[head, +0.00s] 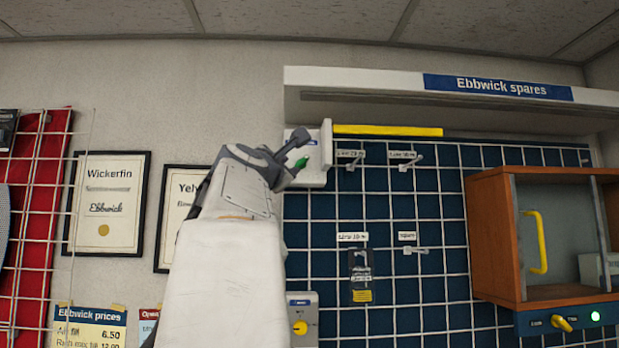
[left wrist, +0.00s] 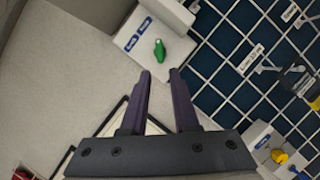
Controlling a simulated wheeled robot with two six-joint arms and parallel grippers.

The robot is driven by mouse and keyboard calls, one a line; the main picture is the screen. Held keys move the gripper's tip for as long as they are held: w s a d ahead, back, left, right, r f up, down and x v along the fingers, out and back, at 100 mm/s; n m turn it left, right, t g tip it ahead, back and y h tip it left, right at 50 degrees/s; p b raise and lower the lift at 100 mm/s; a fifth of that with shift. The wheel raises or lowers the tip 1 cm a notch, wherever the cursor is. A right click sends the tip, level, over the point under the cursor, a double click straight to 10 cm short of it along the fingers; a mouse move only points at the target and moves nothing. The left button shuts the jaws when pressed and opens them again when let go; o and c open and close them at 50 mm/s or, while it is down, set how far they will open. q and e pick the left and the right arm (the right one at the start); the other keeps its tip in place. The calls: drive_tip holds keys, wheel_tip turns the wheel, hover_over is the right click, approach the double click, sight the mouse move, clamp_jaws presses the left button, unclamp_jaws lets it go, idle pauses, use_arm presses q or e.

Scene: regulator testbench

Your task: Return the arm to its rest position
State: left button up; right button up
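My left arm reaches up across the middle of the head view. Its gripper (head: 289,160) is raised near a white wall-mounted box (head: 326,150) under the shelf. In the left wrist view the two dark fingers (left wrist: 160,78) stand apart with nothing between them. My right gripper is in neither view.
A wire grid on a blue panel (head: 440,235) carries several labelled hooks and a hanging dark packet (head: 361,276). A wooden cabinet (head: 490,240) with a yellow handle stands out at the right. A grey box with a yellow knob (head: 300,327) sits low in the middle. Framed certificates hang at left.

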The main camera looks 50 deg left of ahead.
use_arm(q)
drive_tip(key=shift+s+d+f, duration=0.15)
drive_tip(key=shift+s+d, duration=0.1)
drive_tip(key=shift+s, duration=0.2)
drive_tip(key=shift+w, duration=0.1)
